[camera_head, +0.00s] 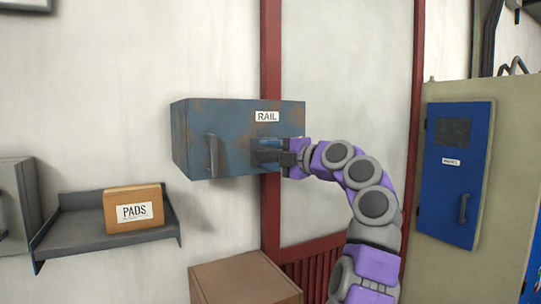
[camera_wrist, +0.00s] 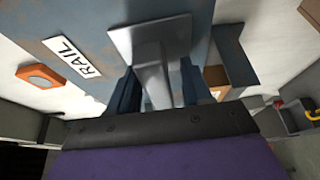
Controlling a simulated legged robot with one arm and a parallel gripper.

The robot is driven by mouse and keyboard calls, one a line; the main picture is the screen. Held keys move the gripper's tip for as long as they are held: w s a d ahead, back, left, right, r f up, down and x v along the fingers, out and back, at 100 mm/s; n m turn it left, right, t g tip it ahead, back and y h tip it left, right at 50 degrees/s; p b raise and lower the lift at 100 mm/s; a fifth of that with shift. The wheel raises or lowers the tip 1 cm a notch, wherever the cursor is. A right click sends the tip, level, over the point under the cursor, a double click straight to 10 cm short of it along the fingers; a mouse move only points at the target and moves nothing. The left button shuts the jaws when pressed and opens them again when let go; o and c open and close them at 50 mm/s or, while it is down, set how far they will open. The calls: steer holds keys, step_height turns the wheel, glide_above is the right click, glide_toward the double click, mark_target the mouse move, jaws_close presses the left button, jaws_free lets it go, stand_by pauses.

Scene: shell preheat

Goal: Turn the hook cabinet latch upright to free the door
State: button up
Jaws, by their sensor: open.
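The hook cabinet (camera_head: 215,125) is a worn blue-grey wall box with a RAIL label (camera_head: 267,116) and a vertical door handle (camera_head: 211,156) on its front. My gripper (camera_head: 268,155) is at the right part of that front, below the label, and hides most of the latch in the head view. In the wrist view, the latch (camera_wrist: 155,75) is a grey lever standing out from a square plate. It lies between the two fingers of my gripper (camera_wrist: 157,88), which are apart on either side of it. I cannot tell whether either finger touches it.
A grey shelf (camera_head: 75,237) with a PADS box (camera_head: 134,209) is on the wall at lower left. A cardboard box (camera_head: 240,280) is below the cabinet. A beige cabinet with a blue door (camera_head: 455,172) stands at right. The wall left of the cabinet front is clear.

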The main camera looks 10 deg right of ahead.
steer(key=shift+c, duration=0.4)
steer(key=shift+d, duration=0.25)
jaws_close()
steer(key=shift+f, duration=0.1)
